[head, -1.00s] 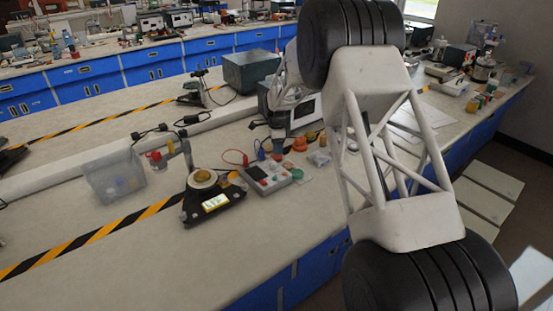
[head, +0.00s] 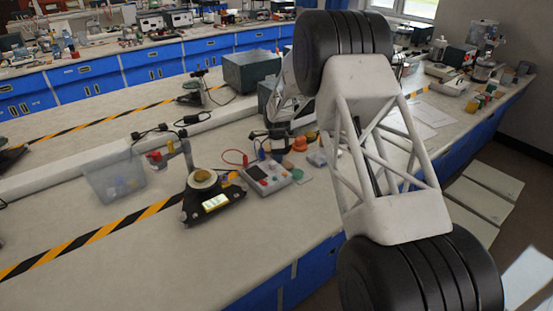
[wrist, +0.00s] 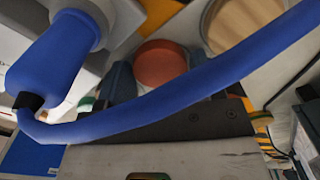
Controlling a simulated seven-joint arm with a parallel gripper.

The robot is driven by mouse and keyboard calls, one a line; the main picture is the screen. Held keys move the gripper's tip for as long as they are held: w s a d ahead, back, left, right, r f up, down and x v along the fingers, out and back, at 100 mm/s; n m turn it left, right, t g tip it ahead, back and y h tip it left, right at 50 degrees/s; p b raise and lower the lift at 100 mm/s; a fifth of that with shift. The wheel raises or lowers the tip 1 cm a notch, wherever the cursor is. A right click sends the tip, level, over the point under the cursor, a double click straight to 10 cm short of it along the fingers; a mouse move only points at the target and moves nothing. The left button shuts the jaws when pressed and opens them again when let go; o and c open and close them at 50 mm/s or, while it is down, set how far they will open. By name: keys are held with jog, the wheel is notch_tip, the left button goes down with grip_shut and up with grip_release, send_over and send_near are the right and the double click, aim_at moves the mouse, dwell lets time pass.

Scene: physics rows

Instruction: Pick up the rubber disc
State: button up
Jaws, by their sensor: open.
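A flat round orange-red disc (wrist: 160,63), which looks like the rubber disc, shows in the upper middle of the wrist view. My gripper (wrist: 158,80) is open, with two blue-grey fingers appearing on either side of the disc. No contact can be made out. A thick blue curved piece (wrist: 190,95) crosses in front and hides part of the scene. In the head view my gripper (head: 277,146) is low over the bench, among small items behind the grey box. An orange round item (head: 299,144) sits just right of it; I cannot tell whether it is the same disc.
A grey box with coloured knobs (head: 267,178) stands close in front of my gripper. A dark green case (head: 250,70) stands behind.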

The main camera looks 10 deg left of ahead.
jog(key=c, duration=0.6)
jog(key=shift+r, duration=0.1)
jog(key=shift+r, duration=4.9)
